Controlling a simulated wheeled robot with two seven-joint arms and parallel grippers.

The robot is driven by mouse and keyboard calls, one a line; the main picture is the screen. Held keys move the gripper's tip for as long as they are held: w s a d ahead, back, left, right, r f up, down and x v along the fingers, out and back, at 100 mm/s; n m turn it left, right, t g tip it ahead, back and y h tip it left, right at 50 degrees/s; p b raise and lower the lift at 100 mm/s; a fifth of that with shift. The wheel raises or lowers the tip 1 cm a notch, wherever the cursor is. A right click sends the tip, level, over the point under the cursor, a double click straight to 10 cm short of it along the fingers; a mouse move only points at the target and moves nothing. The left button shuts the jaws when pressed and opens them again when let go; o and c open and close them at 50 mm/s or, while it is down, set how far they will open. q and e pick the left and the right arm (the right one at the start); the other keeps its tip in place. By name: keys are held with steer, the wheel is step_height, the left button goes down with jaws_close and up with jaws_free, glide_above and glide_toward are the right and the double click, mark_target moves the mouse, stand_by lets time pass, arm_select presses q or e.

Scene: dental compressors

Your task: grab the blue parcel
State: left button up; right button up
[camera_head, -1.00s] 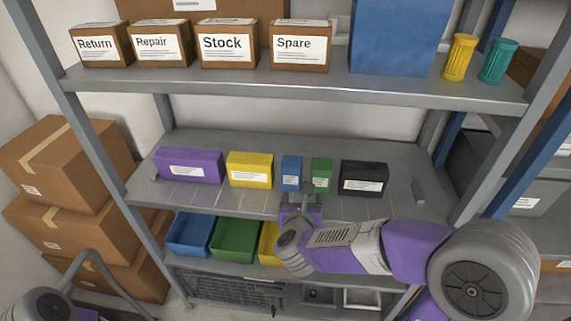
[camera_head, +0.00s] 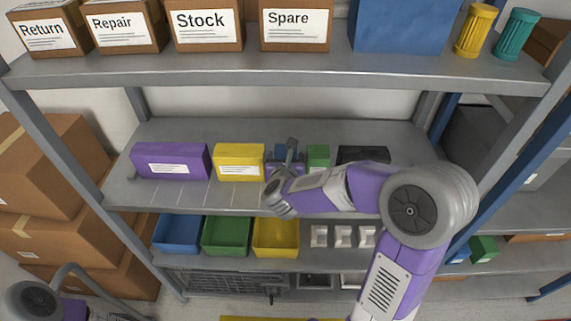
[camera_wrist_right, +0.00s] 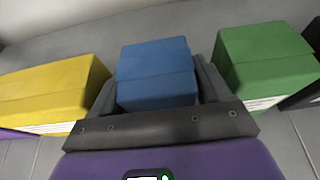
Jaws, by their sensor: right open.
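The blue parcel (camera_head: 281,151) stands on the middle shelf between the yellow parcel (camera_head: 238,161) and the green parcel (camera_head: 318,156). In the head view my right gripper (camera_head: 289,158) is in front of the blue parcel and hides most of it. In the right wrist view the blue parcel (camera_wrist_right: 155,72) lies between the two fingers of my open right gripper (camera_wrist_right: 156,85), with one finger on each side. Whether the fingers touch it I cannot tell. My left gripper is out of view.
A purple parcel (camera_head: 170,161) stands at the left of the shelf and a black parcel (camera_head: 363,154) at the right, partly hidden by my arm. The upper shelf (camera_head: 230,78) is above. Blue, green and yellow bins (camera_head: 276,238) stand below.

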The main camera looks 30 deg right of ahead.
steer(key=shift+c, duration=0.2)
steer(key=c, duration=0.8)
steer(key=shift+r, duration=0.1)
